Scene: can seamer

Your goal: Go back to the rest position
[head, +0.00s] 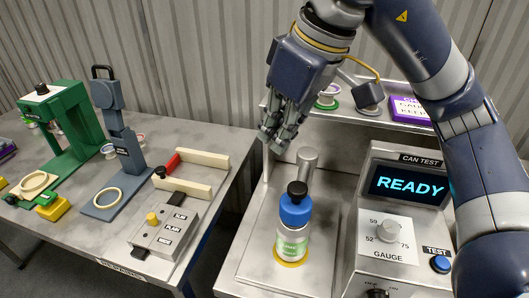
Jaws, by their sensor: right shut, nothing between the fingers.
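My right gripper (277,139) hangs from my right arm, which comes in from the right side of the head view. It is shut with nothing held, fingers pointing down, above and behind the can. The labelled can (292,245) with a blue upper part and a black knob on top stands upright on a yellow ring on the right-hand bench. The gripper looks apart from it. My left gripper is not in view.
The can tester (402,190) reads READY, with a gauge dial (388,230) and blue TEST button (440,263). A shelf (350,119) stands behind. On the left table (150,135) are a green press (62,135), a blue-grey stand (125,150) and a control box (165,230). A gap separates the benches.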

